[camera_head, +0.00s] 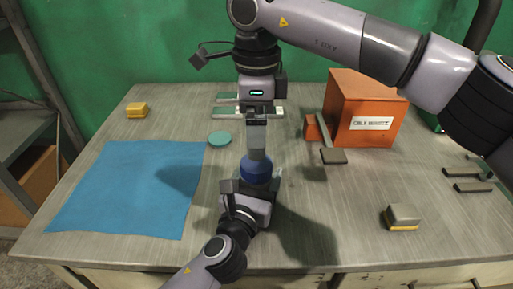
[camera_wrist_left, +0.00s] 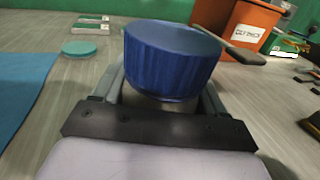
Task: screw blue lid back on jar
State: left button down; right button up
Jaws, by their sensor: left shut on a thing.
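The blue lid (camera_head: 256,168) sits on top of the jar. It fills the middle of the left wrist view (camera_wrist_left: 171,62), its ribbed side facing me. Only a narrow pale strip of the jar (camera_wrist_left: 160,104) shows below the lid; the rest is hidden by my left gripper. My left gripper (camera_head: 250,190) is shut around the jar and holds it upright or nearly so. Whether the lid is threaded on cannot be told. My right gripper (camera_head: 257,148) points down just above the lid in the head view. Its fingers are seen edge-on, so their opening and any contact are unclear.
A blue cloth (camera_head: 128,190) lies at left, with a teal disc (camera_head: 220,139) beside its far corner. An orange box (camera_head: 367,110) stands at back right. A yellow block (camera_head: 137,110) and a grey-yellow block (camera_head: 402,217) lie apart. The front right table is mostly clear.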

notch_tip(320, 180, up, 4)
dwell(0.4)
pick_arm(q)
grip_release()
jog(key=shift+v, duration=3.6)
